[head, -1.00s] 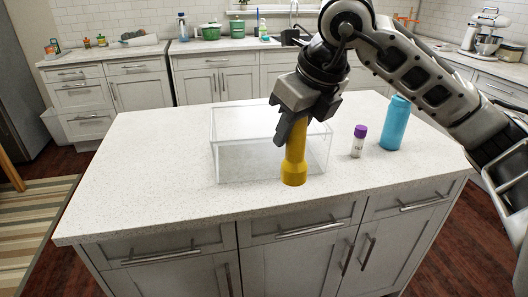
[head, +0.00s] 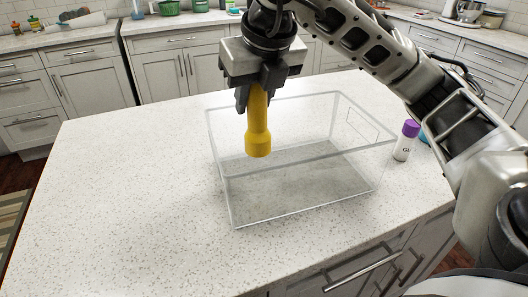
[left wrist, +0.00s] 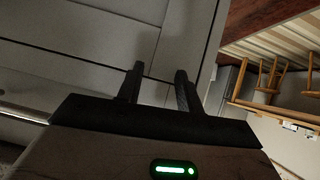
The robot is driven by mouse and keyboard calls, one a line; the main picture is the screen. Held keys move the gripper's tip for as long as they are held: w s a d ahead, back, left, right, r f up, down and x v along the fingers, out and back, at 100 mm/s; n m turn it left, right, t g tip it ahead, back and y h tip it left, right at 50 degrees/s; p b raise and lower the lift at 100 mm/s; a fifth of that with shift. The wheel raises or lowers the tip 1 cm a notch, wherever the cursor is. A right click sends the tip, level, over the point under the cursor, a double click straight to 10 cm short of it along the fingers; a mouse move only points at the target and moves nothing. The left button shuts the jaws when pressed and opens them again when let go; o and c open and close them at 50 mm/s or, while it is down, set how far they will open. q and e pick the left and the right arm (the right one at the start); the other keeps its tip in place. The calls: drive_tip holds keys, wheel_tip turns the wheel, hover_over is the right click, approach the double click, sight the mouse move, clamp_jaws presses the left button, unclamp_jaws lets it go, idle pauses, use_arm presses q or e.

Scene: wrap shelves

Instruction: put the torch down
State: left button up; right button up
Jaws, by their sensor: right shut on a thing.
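The torch (head: 258,130) is yellow and hangs upright, wide end down, from my right gripper (head: 260,90). My right gripper is shut on its upper part, which the fingers hide. In the head view the torch's lower end overlaps the left part of the clear box's opening; I cannot tell its exact height. The clear open-topped box (head: 232,200) stands on the speckled white counter (head: 130,190) and looks empty. My left gripper (left wrist: 160,85) shows in the left wrist view with its two fingers apart and nothing between them.
A purple-capped bottle (head: 403,143) stands just right of the box. A blue bottle (head: 424,136) is mostly hidden behind my right arm. The counter left of the box is clear. The left wrist view faces cabinet fronts (left wrist: 75,60), with wooden chairs (left wrist: 270,80) at right.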

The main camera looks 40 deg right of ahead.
sight(257, 114)
drive_tip(key=f, duration=0.3)
drive_tip(key=shift+s, duration=0.25)
drive_tip(key=shift+w+f, duration=0.1)
drive_tip(key=shift+f, duration=2.25)
drive_tip(key=shift+f, duration=0.2)
drive_tip(key=o, duration=1.1)
drive_tip(key=shift+c, duration=0.2)
drive_tip(key=shift+r, duration=0.1)
